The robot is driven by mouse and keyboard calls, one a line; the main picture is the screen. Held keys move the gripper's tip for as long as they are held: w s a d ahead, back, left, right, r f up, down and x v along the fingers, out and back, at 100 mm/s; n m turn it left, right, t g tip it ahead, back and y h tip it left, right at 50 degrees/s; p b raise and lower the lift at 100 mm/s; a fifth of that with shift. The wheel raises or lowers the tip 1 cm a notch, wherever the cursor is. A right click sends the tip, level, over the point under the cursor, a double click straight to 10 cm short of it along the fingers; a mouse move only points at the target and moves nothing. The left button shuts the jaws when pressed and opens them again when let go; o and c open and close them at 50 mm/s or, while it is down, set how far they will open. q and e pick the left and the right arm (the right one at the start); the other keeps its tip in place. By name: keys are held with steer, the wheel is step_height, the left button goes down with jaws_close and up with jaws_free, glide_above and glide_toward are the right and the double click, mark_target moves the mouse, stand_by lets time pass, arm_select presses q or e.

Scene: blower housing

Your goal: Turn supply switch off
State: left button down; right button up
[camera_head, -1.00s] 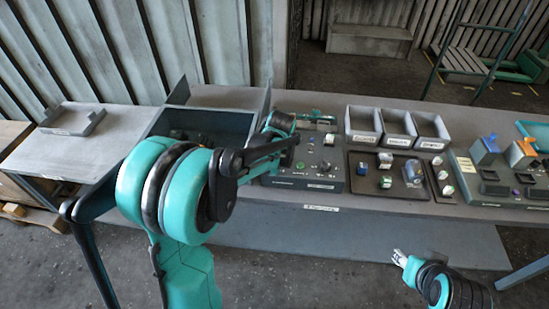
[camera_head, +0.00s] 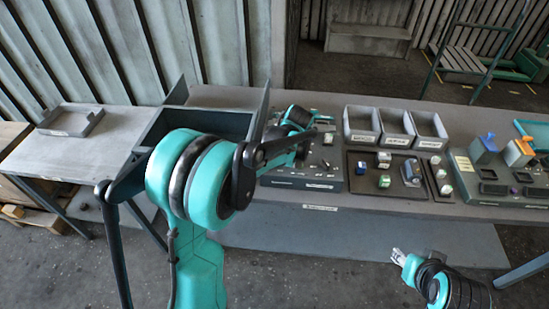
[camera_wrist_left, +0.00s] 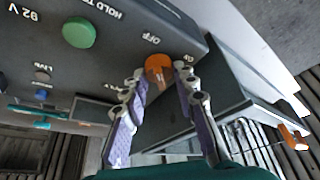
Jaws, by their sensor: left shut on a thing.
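The supply switch is an orange rotary knob (camera_wrist_left: 158,68) on the dark grey control panel (camera_wrist_left: 110,55), seen in the left wrist view. OFF and ON labels stand beside it. My left gripper (camera_wrist_left: 162,78) has its two fingertips on either side of the knob and is shut on it. I cannot tell which label the knob's mark points to. In the head view the panel (camera_head: 322,183) is partly covered by my left arm, and the knob is hidden. My right gripper (camera_head: 398,257) is in front of the table, away from the panel; its jaws are too small to read.
A green button (camera_wrist_left: 79,32) and a blue button (camera_wrist_left: 41,94) are on the same panel. An open grey bin (camera_head: 215,122) stands left of it. Labelled trays (camera_head: 361,138) and a dark board with small parts (camera_head: 357,186) lie to the right.

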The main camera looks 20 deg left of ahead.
stand_by(0.3)
arm_select(q)
steer(key=c, duration=1.2)
jaws_free()
steer(key=shift+r, duration=0.1)
steer(key=v, duration=1.2)
steer(key=s+d+f+m+t+h+b, duration=0.1)
steer(key=s+d+f+m+t+h, duration=0.1)
steer(key=s+m, duration=0.4)
steer(key=s+d+f+m+t+h+b, duration=0.1)
steer(key=s+f+m, duration=0.3)
steer(key=s, duration=1)
steer(key=shift+s+d+m+t+h+b, duration=0.45)
steer(key=shift+m+t, duration=0.45)
steer(key=shift+m, duration=0.3)
